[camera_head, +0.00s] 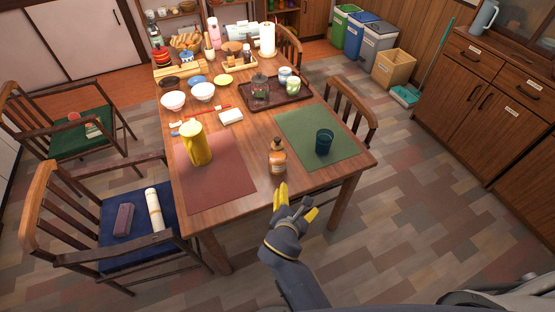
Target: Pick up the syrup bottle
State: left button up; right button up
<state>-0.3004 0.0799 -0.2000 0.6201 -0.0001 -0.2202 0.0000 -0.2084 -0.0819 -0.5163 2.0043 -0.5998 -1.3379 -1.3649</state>
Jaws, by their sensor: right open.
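The syrup bottle (278,158) is an amber-brown bottle with a pale label. It stands upright near the front edge of the wooden table, between the red placemat and the green placemat. My right gripper (296,196), dark grey with yellow fingers, is open and empty. In the picture it is just below the bottle, at the table's front edge, and appears apart from it. My left gripper is not in the view.
A yellow pitcher (196,144) stands on the red placemat (222,182) to the left. A dark blue cup (324,142) stands on the green placemat (299,128) to the right. A brown tray (262,103) with jars is behind. Chairs flank the table.

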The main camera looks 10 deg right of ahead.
aim_at(277, 158)
jog(key=w+a+r+n+t, duration=0.2)
jog(key=w+a+r+n, duration=0.25)
jog(key=a+n, duration=0.3)
jog(key=shift+m+y, duration=0.35)
jog(key=shift+y, duration=0.05)
jog(key=x, duration=1.1)
jog(key=a+x, duration=0.1)
jog(key=x, duration=0.5)
jog(key=shift+w+d+f, duration=0.1)
jog(key=shift+w+f, duration=0.2)
jog(key=c, duration=1.7)
